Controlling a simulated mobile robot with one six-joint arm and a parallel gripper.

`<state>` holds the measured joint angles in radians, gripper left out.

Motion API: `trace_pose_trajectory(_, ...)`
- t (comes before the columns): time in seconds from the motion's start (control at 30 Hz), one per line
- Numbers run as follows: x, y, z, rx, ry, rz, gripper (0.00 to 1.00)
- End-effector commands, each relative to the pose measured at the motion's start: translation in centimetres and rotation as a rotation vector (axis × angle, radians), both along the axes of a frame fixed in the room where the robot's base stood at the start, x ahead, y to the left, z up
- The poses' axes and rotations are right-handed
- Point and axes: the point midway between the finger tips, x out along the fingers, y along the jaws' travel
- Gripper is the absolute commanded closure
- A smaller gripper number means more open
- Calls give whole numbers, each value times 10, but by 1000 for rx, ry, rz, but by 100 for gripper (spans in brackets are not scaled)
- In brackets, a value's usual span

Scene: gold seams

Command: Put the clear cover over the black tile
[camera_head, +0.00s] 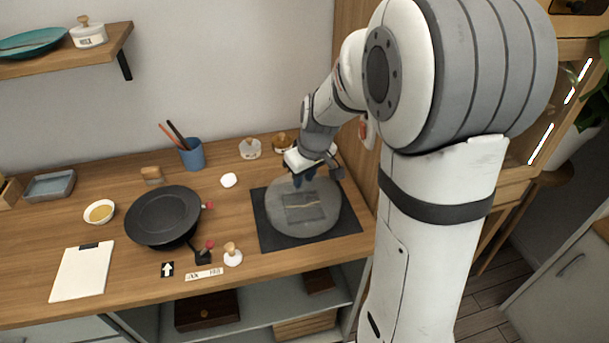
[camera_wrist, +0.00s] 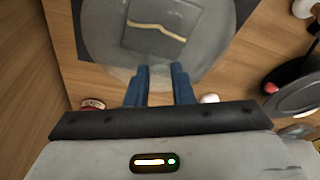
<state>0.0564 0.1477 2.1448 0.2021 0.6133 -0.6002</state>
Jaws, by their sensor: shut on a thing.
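The clear cover (camera_head: 322,225) is a round, greyish see-through piece above the dark mat; it also shows in the wrist view (camera_wrist: 105,45). The black tile (camera_head: 300,214) is a dark square with a gold seam, seen through the cover and within its outline; it also shows in the wrist view (camera_wrist: 150,40). My gripper (camera_head: 304,179) is at the cover's far edge, its blue fingers (camera_wrist: 161,72) shut on the cover. I cannot tell whether the cover's rim touches the mat. The exact grip point is partly hidden.
The dark mat (camera_head: 266,232) lies near the counter's right end. A black pan (camera_head: 163,214) stands to its left. A blue cup (camera_head: 191,154) and small jars stand behind.

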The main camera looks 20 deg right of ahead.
Motion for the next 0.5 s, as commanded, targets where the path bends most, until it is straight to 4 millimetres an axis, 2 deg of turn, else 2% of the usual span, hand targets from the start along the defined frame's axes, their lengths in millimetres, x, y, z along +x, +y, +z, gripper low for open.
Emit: trace_pose_trajectory(0.5,0,0,-11,0,0,1,100)
